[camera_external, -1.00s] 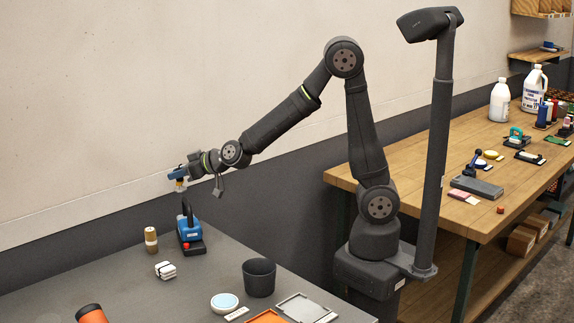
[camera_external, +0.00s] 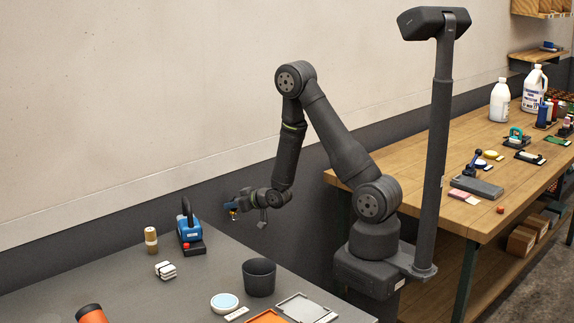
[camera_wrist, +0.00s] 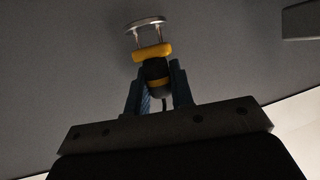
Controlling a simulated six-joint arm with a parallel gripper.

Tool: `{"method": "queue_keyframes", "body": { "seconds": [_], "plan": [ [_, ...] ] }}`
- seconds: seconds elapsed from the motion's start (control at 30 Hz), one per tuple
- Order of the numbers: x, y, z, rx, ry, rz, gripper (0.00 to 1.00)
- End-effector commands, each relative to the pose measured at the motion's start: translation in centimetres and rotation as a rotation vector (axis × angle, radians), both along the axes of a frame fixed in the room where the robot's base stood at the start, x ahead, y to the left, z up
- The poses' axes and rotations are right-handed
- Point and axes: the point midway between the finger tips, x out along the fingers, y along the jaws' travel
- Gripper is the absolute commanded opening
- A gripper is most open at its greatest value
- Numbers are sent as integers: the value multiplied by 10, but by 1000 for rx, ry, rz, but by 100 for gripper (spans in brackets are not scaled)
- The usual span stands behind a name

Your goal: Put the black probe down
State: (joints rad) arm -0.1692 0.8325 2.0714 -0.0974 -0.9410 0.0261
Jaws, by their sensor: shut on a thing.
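My gripper (camera_external: 231,207) hangs beyond the grey table's back edge, to the right of the blue device, as seen in the external view. In the wrist view its blue fingers (camera_wrist: 160,88) are shut on the black probe (camera_wrist: 155,69). The probe has yellow bands, and two thin metal prongs run from it to a pale round disc. In the external view only a small yellow bit of the probe (camera_external: 233,215) shows under the fingers. The probe's lower body is hidden between the fingers.
Bare tabletop lies between the device and the cup.

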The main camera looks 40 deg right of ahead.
Motion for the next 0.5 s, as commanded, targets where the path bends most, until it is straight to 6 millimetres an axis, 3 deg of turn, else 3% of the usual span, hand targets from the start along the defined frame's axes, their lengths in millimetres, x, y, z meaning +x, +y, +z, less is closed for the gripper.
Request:
{"method": "queue_keyframes", "body": {
  "seconds": [0.03,0.3,0.5],
  "plan": [
    [2,-18,0,0,-2,-35,0],
    [5,-107,16,0,-3,-251,0],
    [2,-143,8,-1,0,-235,0]
  ]
}}
